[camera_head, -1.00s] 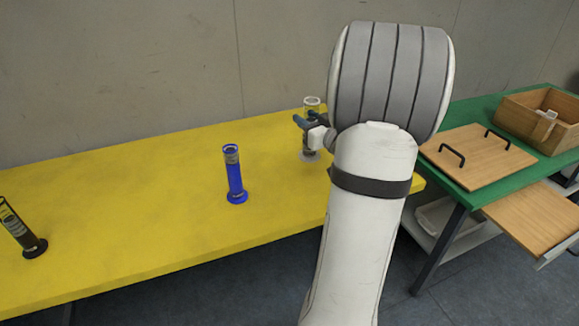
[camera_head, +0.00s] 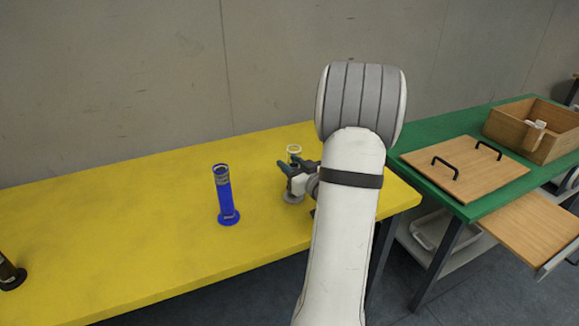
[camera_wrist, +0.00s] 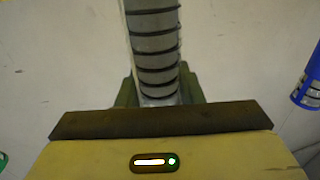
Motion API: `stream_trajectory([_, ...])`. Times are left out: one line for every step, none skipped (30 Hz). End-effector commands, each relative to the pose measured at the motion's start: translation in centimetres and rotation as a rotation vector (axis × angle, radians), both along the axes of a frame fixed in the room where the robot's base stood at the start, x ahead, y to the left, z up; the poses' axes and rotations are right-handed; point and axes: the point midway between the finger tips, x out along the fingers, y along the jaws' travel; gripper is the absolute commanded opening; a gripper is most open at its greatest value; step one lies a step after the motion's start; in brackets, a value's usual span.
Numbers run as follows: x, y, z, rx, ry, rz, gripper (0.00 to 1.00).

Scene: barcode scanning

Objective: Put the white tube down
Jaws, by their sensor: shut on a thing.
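The white tube (camera_head: 294,150) has a clear-looking body and a pale round base, and it stands upright over the right part of the yellow table (camera_head: 130,215). My gripper (camera_head: 298,172) is shut on its middle from the right side. Its base sits at or just above the tabletop; I cannot tell whether it touches. In the wrist view the dark-ringed tube (camera_wrist: 155,50) runs between the fingers of my gripper (camera_wrist: 158,92). Its lower part is hidden there.
A blue tube (camera_head: 224,195) stands left of the white tube, and also shows at the right of the wrist view (camera_wrist: 310,80). A black tube (camera_head: 10,272) is at the far left. A green table (camera_head: 440,193) with a wooden box (camera_head: 505,128) stands right.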

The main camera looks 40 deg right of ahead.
Motion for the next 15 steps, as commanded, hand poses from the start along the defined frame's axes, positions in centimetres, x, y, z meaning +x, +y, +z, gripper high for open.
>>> stream_trajectory([-0.01, -0.05, 0.2, -0.002, -0.003, -0.001, 0.0])
stream_trajectory([-0.02, -0.06, 0.22, -0.002, -0.003, -0.001, 0.0])
stream_trajectory([-0.03, -0.08, 0.23, -0.002, -0.003, -0.001, 0.0])
stream_trajectory([-0.03, -0.08, 0.23, -0.002, -0.003, -0.002, 0.0])
stream_trajectory([-0.03, -0.09, 0.2, -0.002, -0.003, -0.002, 0.0])
stream_trajectory([-0.04, -0.1, 0.11, -0.002, -0.003, -0.002, 0.0])
stream_trajectory([-0.04, -0.1, -0.01, -0.002, -0.003, -0.002, 0.0])
stream_trajectory([-0.04, -0.1, -0.13, -0.002, -0.003, -0.002, 0.0])
stream_trajectory([-0.04, -0.11, -0.26, -0.002, -0.003, -0.002, 0.0])
stream_trajectory([-0.06, -0.1, -0.16, -0.001, -0.001, -0.002, 0.36])
stream_trajectory([-0.06, -0.1, -0.12, -0.001, -0.001, -0.002, 0.38])
stream_trajectory([-0.06, -0.11, -0.12, -0.001, -0.001, -0.002, 0.42])
stream_trajectory([-0.06, -0.11, -0.12, -0.001, -0.001, -0.002, 0.44])
stream_trajectory([-0.06, -0.12, -0.12, -0.001, -0.001, -0.002, 0.47])
stream_trajectory([-0.07, -0.12, -0.12, -0.001, -0.001, -0.002, 0.5])
